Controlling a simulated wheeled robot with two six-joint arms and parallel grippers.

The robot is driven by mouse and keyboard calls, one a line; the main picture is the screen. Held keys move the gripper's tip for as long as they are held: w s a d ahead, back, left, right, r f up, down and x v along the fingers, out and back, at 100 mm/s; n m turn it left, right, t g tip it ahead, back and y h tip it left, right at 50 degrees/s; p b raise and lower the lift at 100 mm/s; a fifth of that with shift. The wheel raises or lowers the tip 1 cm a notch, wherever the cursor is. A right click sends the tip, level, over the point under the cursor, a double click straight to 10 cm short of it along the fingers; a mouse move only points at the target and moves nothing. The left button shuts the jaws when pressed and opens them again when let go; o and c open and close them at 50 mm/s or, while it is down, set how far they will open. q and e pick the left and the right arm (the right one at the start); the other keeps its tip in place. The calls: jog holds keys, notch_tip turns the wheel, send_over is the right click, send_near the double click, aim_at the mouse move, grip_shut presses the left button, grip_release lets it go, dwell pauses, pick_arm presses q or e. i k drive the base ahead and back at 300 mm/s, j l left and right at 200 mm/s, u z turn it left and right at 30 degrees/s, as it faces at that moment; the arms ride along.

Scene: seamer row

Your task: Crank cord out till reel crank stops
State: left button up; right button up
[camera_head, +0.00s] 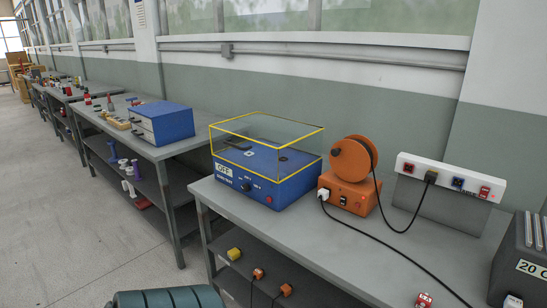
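The orange cord reel (352,160) stands on its orange base (346,192) on the grey bench, right of the blue machine. No crank handle can be made out on it from this side. A black cord (397,231) hangs from the reel, loops over the bench top and rises to a dark plug (430,177) in the white socket strip (450,178). A white plug (323,194) sits at the left of the base, and another black cord runs from it toward the front right. Neither of my grippers is in view.
A blue machine (255,181) marked OFF, with a clear yellow-edged cover, stands close left of the reel. A dark grey box (521,261) stands at the far right. Bare bench top (330,248) lies before the reel. Plugs lie on the shelf below. More benches recede left.

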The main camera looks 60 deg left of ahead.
aim_at(351, 158)
jog(key=u, duration=1.45)
jog(key=z, duration=0.45)
jog(key=j+z, duration=1.2)
jog(key=z, duration=0.15)
jog(key=k+j+z, duration=0.1)
jog(key=j+z, duration=0.3)
